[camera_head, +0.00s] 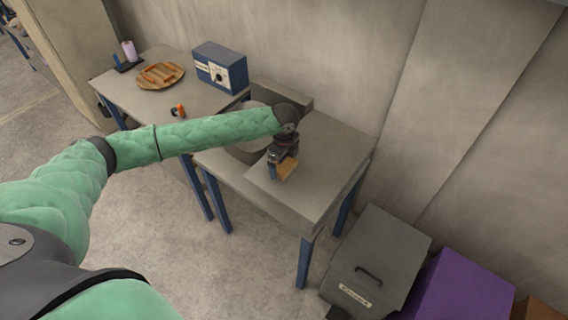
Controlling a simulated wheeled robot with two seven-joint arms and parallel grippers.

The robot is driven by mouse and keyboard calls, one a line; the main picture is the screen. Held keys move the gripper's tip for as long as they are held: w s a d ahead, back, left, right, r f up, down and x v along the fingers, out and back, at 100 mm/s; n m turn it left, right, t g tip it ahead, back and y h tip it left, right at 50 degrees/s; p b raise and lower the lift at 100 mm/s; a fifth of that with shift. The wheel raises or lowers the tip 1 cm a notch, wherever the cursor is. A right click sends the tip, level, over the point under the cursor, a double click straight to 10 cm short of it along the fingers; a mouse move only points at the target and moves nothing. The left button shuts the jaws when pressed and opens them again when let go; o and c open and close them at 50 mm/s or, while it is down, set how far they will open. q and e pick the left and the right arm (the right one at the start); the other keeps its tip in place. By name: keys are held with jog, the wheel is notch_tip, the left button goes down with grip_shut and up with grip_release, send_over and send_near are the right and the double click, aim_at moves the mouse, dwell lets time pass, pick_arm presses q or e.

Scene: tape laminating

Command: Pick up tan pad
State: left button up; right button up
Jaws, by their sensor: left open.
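A small tan pad (288,168) lies on the top of the grey table with blue legs (325,160), right of the picture's middle. My left gripper (279,170) points down at the pad from above, at its left side. The gripper is open. Its fingers partly cover the pad, and I cannot tell whether they touch it. My right gripper is not in the picture.
A second table (140,95) at the left holds a plate of orange pieces (161,75), a blue box with a dial (220,67) and an orange tool (178,111). A grey lidded bin (385,255) and a purple box (460,287) stand at the lower right.

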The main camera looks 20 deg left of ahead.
pick_arm(q)
jog(key=shift+f, duration=0.5)
jog(key=c, duration=0.9)
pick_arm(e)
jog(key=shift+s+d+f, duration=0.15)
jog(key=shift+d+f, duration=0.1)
pick_arm(q)
jog(key=shift+r, duration=0.1)
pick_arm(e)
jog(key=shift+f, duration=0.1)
pick_arm(q)
jog(key=shift+r, duration=0.25)
notch_tip(320, 180, up, 3)
jog(key=shift+w+b, duration=0.1)
jog(key=shift+b, duration=1.05)
jog(key=s+d+r+b, duration=0.2)
jog(key=d+r+b, duration=0.2)
jog(key=d+r, duration=0.3)
jog(key=shift+d+r, duration=0.25)
jog(key=shift+d, duration=2)
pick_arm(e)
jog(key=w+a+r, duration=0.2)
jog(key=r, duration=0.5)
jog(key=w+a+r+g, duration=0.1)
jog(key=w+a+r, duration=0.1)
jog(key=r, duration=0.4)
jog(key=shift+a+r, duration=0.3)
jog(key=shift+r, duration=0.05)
